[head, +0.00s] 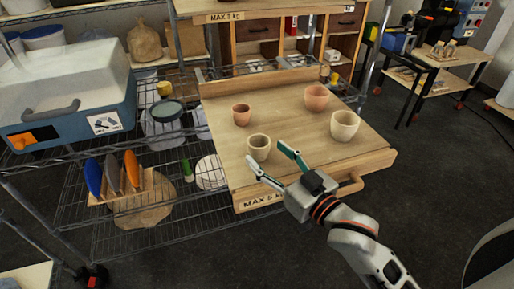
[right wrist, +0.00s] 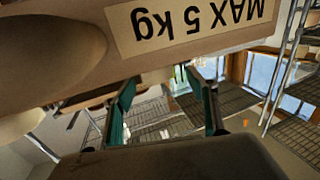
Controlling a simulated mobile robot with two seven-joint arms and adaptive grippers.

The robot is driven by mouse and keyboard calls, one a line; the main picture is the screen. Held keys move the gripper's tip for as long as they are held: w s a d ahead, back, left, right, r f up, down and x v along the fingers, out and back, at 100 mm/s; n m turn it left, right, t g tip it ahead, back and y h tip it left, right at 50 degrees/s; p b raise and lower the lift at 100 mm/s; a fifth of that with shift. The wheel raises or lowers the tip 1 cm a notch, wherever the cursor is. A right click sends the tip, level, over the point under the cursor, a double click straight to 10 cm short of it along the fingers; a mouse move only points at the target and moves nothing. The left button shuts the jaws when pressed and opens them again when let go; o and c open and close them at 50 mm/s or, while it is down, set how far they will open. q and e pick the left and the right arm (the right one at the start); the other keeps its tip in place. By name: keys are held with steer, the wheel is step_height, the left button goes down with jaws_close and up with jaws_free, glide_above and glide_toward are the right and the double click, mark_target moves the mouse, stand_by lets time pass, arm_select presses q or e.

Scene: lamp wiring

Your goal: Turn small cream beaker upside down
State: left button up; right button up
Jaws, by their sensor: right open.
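The small cream beaker (head: 259,148) stands upright, mouth up, near the front left edge of the wooden tray board (head: 300,140) in the head view. My right gripper (head: 265,153) is open and empty, its two green-padded fingers pointing towards this beaker from the front. In the head view the fingertips show just in front of the beaker, one to each side, and do not visibly touch it. In the right wrist view the open fingers (right wrist: 170,108) have no beaker between them. My left gripper is not in view.
A larger cream beaker (head: 345,126), a small terracotta beaker (head: 241,115) and a larger terracotta one (head: 317,97) stand upright on the board. The board has a handle (head: 350,185) and a weight label (right wrist: 190,25) at its front. A blue case (head: 105,95) lies left.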

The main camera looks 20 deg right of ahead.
mark_target(265, 151)
steer(key=x, duration=0.5)
steer(key=shift+w+d+f, duration=0.15)
steer(key=shift+w+f, duration=0.05)
steer(key=shift+w, duration=0.2)
steer(key=shift+c, duration=0.5)
steer(key=c, duration=1.2)
